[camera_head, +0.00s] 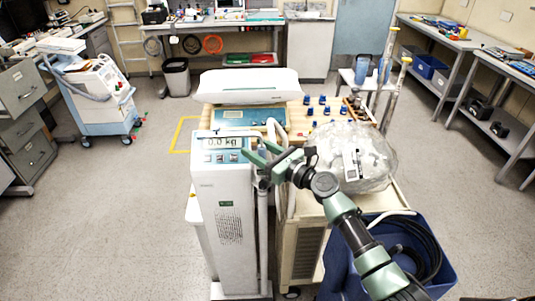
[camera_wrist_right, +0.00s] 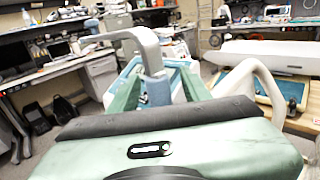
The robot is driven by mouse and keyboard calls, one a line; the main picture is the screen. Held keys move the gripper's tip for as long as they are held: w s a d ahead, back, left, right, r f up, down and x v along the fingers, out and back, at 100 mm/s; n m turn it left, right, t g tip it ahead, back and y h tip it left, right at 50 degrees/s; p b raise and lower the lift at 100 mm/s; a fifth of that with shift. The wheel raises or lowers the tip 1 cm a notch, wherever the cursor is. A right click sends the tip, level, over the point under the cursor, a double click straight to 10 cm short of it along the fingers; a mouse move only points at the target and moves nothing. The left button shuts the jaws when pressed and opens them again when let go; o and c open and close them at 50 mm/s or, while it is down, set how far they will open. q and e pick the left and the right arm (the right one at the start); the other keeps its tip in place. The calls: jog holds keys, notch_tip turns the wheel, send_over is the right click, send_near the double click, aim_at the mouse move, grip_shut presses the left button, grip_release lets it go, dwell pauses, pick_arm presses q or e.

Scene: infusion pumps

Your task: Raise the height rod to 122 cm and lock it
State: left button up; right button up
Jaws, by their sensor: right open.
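A white scale column (camera_head: 222,215) stands in the middle of the head view, with a display (camera_head: 222,143) reading 0.0 kg. A slim pale rod (camera_head: 263,240), apparently the height rod, stands upright along its right side. My right gripper (camera_head: 258,157) is open at the upper right of the column. In the right wrist view, a grey rod with a bent top arm (camera_wrist_right: 150,50) stands between the two green fingers (camera_wrist_right: 160,85). I cannot tell whether they touch it. The rod's lock and height scale cannot be made out. My left gripper is not in view.
A cream cart (camera_head: 305,240) stands right of the column, with a bagged clear item (camera_head: 357,157) on top. A blue bin (camera_head: 440,265) with black hose is at the lower right. A white baby scale tray (camera_head: 248,87) lies behind.

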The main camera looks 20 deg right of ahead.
jog(key=shift+w+a, duration=0.35)
jog(key=shift+w, duration=0.25)
grip_shut()
dwell(1.1)
